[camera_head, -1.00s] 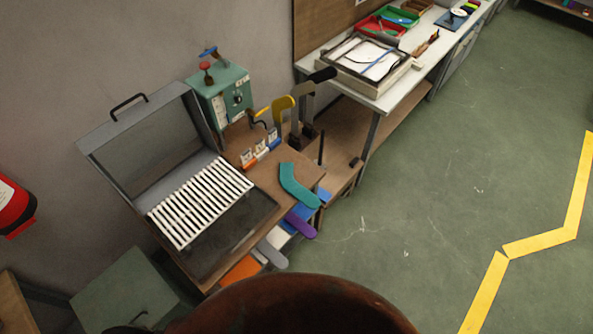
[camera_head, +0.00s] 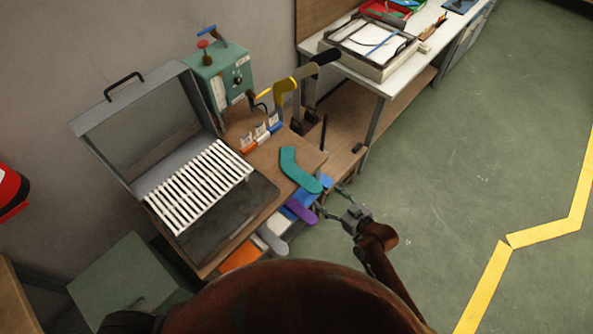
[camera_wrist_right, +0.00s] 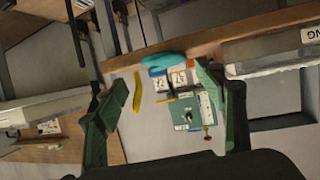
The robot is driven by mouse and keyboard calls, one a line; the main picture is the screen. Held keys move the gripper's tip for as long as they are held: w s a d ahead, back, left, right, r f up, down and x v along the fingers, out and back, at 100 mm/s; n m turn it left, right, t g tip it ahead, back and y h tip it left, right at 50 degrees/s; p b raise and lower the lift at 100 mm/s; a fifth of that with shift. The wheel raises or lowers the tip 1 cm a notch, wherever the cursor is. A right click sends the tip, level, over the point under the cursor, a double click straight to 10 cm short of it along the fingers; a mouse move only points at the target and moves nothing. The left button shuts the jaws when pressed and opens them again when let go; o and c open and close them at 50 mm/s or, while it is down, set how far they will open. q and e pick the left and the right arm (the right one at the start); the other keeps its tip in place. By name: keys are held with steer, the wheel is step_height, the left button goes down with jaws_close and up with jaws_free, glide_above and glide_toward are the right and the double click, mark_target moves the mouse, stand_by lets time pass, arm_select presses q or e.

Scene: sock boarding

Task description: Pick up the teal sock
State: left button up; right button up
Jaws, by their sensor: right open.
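The teal sock (camera_head: 296,170) lies bent on the brown wooden table, near its right edge in the head view. Its rounded end reaches the table edge. My right gripper (camera_head: 334,201) is open and empty, to the right of and below the sock's rounded end, apart from it and over the floor side of the table. The right wrist view shows part of the teal sock (camera_wrist_right: 160,60) beyond and between the two spread green fingers. My left gripper does not show.
Purple (camera_head: 301,212), grey (camera_head: 272,239) and orange (camera_head: 240,256) pieces stick out below the table edge. A box with white slats (camera_head: 198,184) and open lid stands left. Yellow and black upright forms (camera_head: 283,94) and a green machine (camera_head: 222,75) stand behind the sock.

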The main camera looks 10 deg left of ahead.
mark_target(313, 186)
steer(key=x, duration=0.7)
steer(key=shift+a+r, duration=0.1)
steer(key=shift+a, duration=0.2)
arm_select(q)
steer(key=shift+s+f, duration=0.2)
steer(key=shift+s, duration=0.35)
arm_select(e)
steer(key=shift+s, duration=0.1)
steer(key=c, duration=0.9)
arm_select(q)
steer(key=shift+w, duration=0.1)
arm_select(e)
steer(key=shift+r, duration=0.1)
